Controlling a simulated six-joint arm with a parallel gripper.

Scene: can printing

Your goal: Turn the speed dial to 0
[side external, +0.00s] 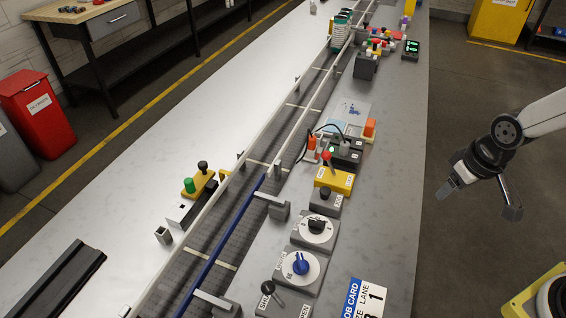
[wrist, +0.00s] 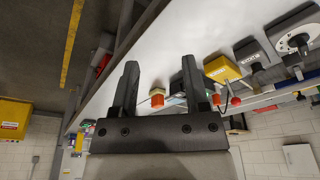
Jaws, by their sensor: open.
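Two round white dials on grey boxes stand along the right side of the bench in the side view. One has a black knob (side external: 317,228), and the other, nearer the camera, has a blue knob (side external: 301,264). Their lettering is too small to tell which is the speed dial or its setting. The black-knobbed dial also shows at the upper right of the wrist view (wrist: 300,42). My gripper (side external: 479,203) is open and empty in the air, right of the bench and clear of both dials. Its two fingers stand apart in the wrist view (wrist: 160,80).
A grey lever box (side external: 283,302) and job card (side external: 366,301) lie nearer. The conveyor (side external: 226,229) runs left of the dials.

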